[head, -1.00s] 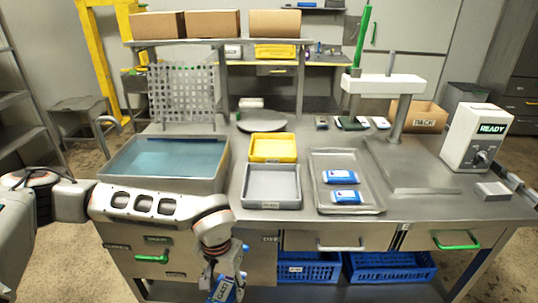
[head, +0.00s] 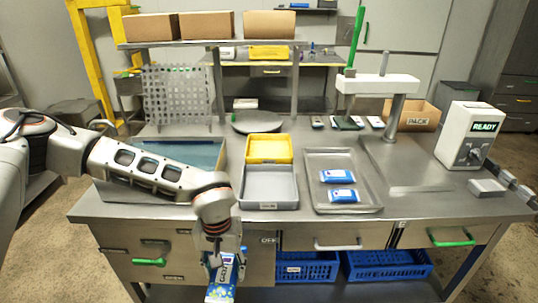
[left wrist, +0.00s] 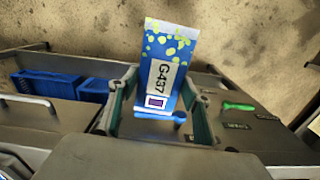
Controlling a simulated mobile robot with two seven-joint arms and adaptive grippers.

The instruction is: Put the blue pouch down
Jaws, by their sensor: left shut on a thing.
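The blue pouch (head: 222,276) carries a white label strip. In the left wrist view the pouch (left wrist: 171,57) shows yellow-green spots and the label G437. My left gripper (head: 226,255) is shut on one end of it and holds it in front of the table's front edge, by the drawers. The gripper's two fingers (left wrist: 158,112) sit either side of the pouch end in the left wrist view. My right gripper is not in view.
The metal table (head: 300,222) bears a water basin (head: 104,190), a grey tray (head: 268,205), a yellow tray (head: 270,160) and a metal tray (head: 315,200) with two blue-white pouches (head: 343,195). A READY box (head: 466,140) stands at right. Blue crates (head: 305,268) sit below.

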